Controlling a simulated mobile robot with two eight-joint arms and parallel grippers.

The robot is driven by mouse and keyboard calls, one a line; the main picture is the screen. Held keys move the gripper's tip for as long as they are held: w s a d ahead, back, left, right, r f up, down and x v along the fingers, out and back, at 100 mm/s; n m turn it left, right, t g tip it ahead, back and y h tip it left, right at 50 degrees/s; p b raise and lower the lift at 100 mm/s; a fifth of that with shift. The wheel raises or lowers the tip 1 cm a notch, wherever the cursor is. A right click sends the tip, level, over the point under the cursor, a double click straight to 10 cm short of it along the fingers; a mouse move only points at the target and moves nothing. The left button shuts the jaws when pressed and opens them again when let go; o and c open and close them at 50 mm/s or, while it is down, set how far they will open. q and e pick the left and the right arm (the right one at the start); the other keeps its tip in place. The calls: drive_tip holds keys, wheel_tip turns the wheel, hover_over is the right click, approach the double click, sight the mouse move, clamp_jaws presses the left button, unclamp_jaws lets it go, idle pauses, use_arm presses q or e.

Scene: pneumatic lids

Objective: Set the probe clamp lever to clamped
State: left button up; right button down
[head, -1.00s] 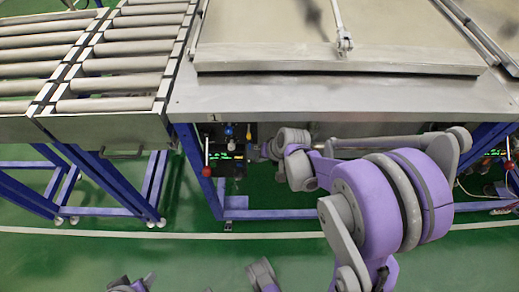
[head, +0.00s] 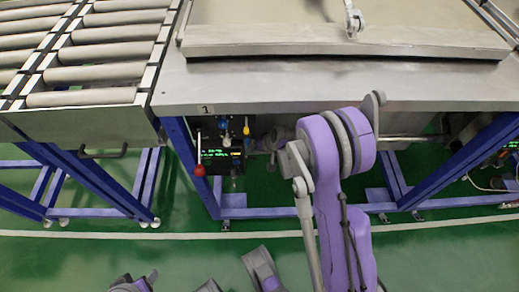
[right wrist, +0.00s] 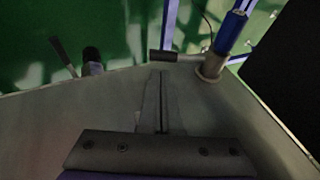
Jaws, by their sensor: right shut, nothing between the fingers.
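In the head view a small black control panel (head: 222,154) with green readouts sits under the table's front edge. A lever with a red ball (head: 199,170) hangs down at its left side. In the right wrist view a blue cylinder (right wrist: 231,32) stands in a grey collar (right wrist: 212,67), with a short dark bar (right wrist: 176,56) reaching left from it. I cannot tell which part is the probe clamp lever or its setting. My right gripper (right wrist: 163,76) is shut and empty, its tips just below the bar; contact is unclear. My right arm largely hides it in the head view.
The metal table (head: 300,83) has a raised plate on top. A roller conveyor (head: 95,75) stands at the left. Blue legs (head: 190,165) frame the space below the table. The green floor in front is mostly clear.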

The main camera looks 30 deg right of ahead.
drive_tip(key=shift+w+f, duration=0.2)
drive_tip(key=shift+f, duration=0.1)
